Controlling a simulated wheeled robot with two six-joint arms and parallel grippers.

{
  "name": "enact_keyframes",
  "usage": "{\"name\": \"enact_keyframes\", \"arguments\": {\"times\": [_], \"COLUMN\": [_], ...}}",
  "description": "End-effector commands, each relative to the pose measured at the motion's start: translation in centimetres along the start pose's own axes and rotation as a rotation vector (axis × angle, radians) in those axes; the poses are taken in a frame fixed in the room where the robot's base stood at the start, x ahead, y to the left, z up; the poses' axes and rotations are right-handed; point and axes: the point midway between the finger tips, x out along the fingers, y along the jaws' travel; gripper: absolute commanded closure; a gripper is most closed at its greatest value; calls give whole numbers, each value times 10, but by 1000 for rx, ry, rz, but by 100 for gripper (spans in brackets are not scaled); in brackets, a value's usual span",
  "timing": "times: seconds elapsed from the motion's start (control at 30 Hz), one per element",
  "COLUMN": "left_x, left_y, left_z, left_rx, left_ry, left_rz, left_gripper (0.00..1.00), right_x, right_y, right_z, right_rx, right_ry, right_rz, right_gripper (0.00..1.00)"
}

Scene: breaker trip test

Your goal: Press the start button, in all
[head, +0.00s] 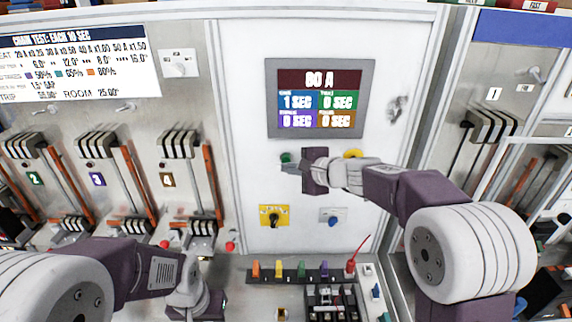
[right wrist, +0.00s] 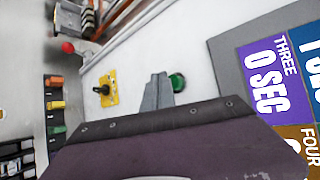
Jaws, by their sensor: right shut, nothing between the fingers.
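A round green button (head: 286,157) is on the white center panel, below the display; I see no label on it. In the right wrist view the green button (right wrist: 178,82) is just beside my fingertips. My right gripper (head: 285,169) is shut and empty, its tips at the lower edge of the button in the head view. It also shows in the right wrist view (right wrist: 157,88). I cannot tell whether the tips touch the button. My left gripper (head: 196,303) is low at the bottom of the head view, its fingers not clear.
The display (head: 320,98) reads 1 SEC in one field and 0 SEC in the others. A yellow button (head: 352,153) is partly behind my right arm. A yellow-plated switch (head: 273,216) and a blue knob (head: 333,220) are below. Breaker bays flank the panel.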

Motion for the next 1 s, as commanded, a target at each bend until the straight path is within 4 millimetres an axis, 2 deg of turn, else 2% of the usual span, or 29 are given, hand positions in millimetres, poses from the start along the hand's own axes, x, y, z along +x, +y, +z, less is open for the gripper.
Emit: {"name": "enact_keyframes", "arguments": {"times": [0.33,0.7,1.0], "left_x": [4,24,26], "left_y": [0,0,0], "left_z": [0,2,3], "left_rx": [0,0,0], "left_ry": [0,0,0], "left_rz": [0,0,0], "left_gripper": [62,62,62], "right_x": [-2,-28,-36], "right_y": [3,22,26], "right_z": [2,21,26], "right_rx": [-1,-1,1], "right_ry": [-1,-1,-1], "right_rz": [0,0,1], "right_gripper": [100,100,100]}}
